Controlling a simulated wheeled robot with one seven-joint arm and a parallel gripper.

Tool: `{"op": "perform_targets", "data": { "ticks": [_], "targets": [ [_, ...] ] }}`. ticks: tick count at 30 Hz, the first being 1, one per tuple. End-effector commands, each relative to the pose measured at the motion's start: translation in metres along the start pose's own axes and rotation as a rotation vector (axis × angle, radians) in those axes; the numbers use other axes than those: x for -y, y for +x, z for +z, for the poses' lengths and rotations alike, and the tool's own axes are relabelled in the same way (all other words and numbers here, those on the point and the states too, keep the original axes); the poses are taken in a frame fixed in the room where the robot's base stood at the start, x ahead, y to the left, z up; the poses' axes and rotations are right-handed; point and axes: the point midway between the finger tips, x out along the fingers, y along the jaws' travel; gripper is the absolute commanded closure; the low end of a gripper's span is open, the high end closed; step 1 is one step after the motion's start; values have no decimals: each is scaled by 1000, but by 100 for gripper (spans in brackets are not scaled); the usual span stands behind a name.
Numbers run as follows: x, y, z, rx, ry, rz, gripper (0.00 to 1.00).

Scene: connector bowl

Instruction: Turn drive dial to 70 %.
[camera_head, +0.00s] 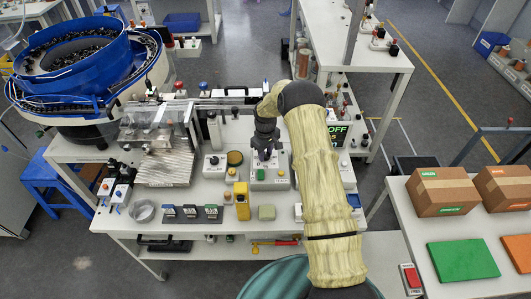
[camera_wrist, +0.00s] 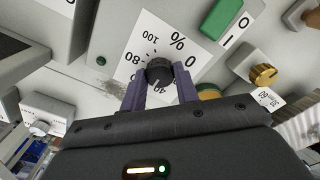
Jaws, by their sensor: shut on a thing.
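The drive dial (camera_wrist: 159,70) is a small round black knob on a white scale plate marked with a % sign, 0, 80 and 100. My gripper (camera_wrist: 159,88) has its two purple fingers on either side of the knob and is shut on it. The lower part of the scale is partly hidden by the knob and fingers. I cannot tell for certain which number the dial's pointer is at. In the head view my gripper (camera_head: 266,153) points down over a grey control box (camera_head: 270,181), and the dial is hidden beneath it.
A green rocker switch (camera_wrist: 222,18) and a gold knob (camera_wrist: 263,75) sit near the dial in the wrist view. A blue bowl feeder (camera_head: 75,55) stands at the left.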

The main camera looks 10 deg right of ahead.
Motion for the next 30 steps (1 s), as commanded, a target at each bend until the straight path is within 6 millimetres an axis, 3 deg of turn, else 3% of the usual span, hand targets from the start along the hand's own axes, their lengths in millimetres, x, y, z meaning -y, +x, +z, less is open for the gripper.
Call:
{"op": "perform_targets", "data": {
  "ticks": [11,30],
  "targets": [
    [0,2,0,1,171,2,92],
    [0,1,0,1,733,0,92]
  ]
}}
